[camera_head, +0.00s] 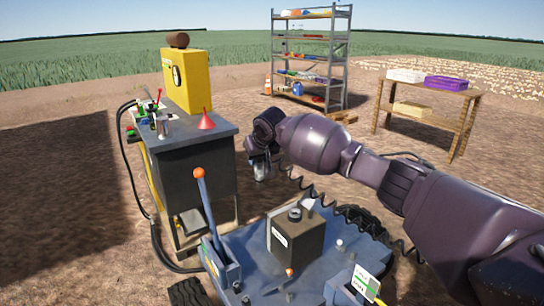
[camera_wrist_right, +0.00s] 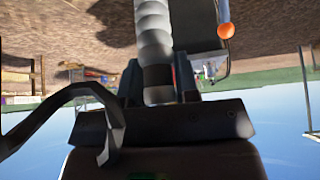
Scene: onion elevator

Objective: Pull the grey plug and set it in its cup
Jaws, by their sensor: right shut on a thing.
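My right gripper (camera_head: 262,168) is in the air above the near machine, right of the dark cabinet. It is shut on a grey ribbed piece, seen in the right wrist view (camera_wrist_right: 154,40) with a dark collar at the jaws; I take it as the grey plug. In the head view a small grey end (camera_head: 262,175) hangs below the jaws. A black coiled cable (camera_head: 318,192) runs from near the gripper towards the machine's right side. I cannot tell which holder is the plug's cup. My left gripper is not in view.
The blue machine deck (camera_head: 255,245) carries a dark box (camera_head: 296,238) and an orange-knobbed lever (camera_head: 200,173). A shelf rack (camera_head: 311,60) and wooden table (camera_head: 430,118) stand behind.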

